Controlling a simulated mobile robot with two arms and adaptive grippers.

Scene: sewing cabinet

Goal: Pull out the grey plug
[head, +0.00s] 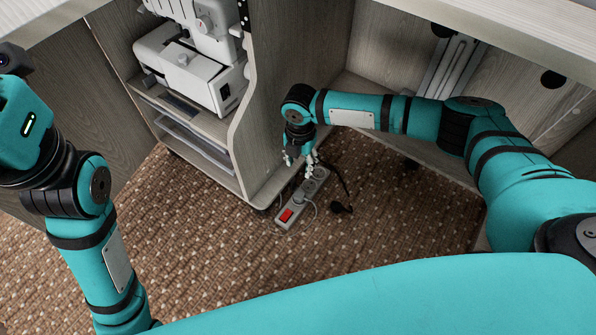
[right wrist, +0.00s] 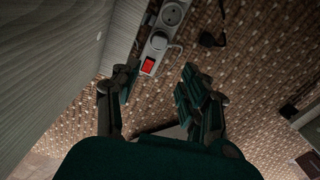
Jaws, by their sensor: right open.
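A light grey power strip (head: 281,226) with a red switch (head: 286,215) lies on the carpet beside the cabinet in the head view. It also shows in the right wrist view (right wrist: 174,14), running up from between my fingers. A pale grey plug (right wrist: 158,42) sits in the strip close to the red switch, with a thin light cord leaving to the right. My right gripper (head: 302,161) is over the far part of the strip in the head view. In the wrist view its fingers (right wrist: 158,80) are apart and empty, with the plug beyond their tips. My left gripper is out of the picture.
A black plug (head: 341,209) with a black cord lies loose right of the strip. The wooden cabinet side (head: 258,130) stands close left of my right gripper. A white sewing machine (head: 190,68) sits on its shelves. Patterned carpet (head: 385,225) is open to the right.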

